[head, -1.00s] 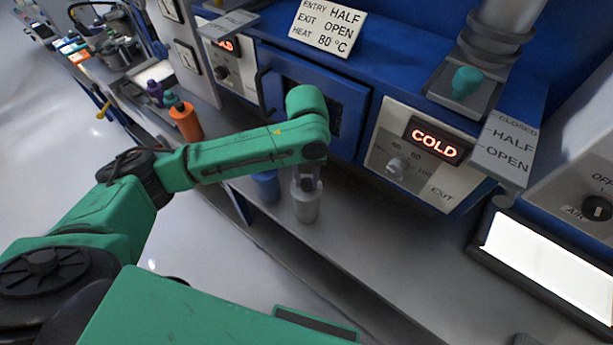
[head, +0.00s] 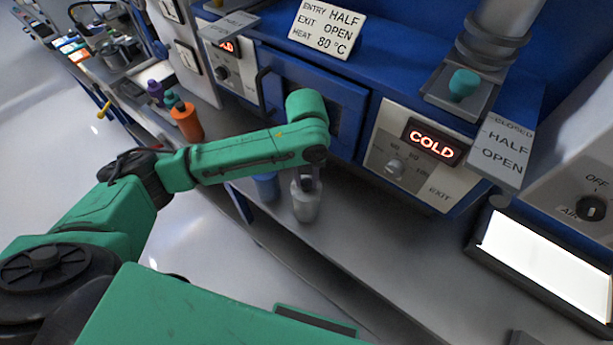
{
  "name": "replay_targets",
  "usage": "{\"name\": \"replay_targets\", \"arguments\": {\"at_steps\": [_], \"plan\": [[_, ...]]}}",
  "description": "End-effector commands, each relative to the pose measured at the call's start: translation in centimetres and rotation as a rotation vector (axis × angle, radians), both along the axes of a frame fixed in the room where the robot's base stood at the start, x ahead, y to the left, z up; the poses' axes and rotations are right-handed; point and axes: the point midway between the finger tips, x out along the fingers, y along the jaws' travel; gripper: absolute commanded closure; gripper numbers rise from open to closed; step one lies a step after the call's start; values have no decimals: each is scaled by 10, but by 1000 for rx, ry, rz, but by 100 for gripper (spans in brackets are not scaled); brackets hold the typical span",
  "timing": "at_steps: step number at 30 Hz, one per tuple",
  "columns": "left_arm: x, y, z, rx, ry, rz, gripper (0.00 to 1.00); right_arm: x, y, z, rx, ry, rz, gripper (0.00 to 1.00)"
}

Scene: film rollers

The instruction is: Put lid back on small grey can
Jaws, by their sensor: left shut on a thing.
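A small grey can (head: 306,207) stands upright on the grey bench in front of the blue machine. My left gripper (head: 307,184) points down at the top of this can, below the green wrist. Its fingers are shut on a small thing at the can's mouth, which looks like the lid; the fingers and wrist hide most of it. I cannot tell whether the lid is seated on the rim or just above it. My right gripper is not in view.
A blue can (head: 266,187) stands close left of the grey can. Orange (head: 187,124) and purple (head: 156,92) bottles stand further left. A lit white panel (head: 548,268) lies at the right. The bench's front edge runs just before the cans.

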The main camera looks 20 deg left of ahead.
Motion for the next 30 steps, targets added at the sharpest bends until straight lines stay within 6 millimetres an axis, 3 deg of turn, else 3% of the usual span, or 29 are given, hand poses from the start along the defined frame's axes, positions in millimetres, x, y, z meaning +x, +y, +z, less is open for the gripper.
{"name": "replay_targets", "arguments": {"at_steps": [30], "plan": [[0, 0, -1, 0, 1, 0, 100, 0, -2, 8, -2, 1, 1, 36]]}}
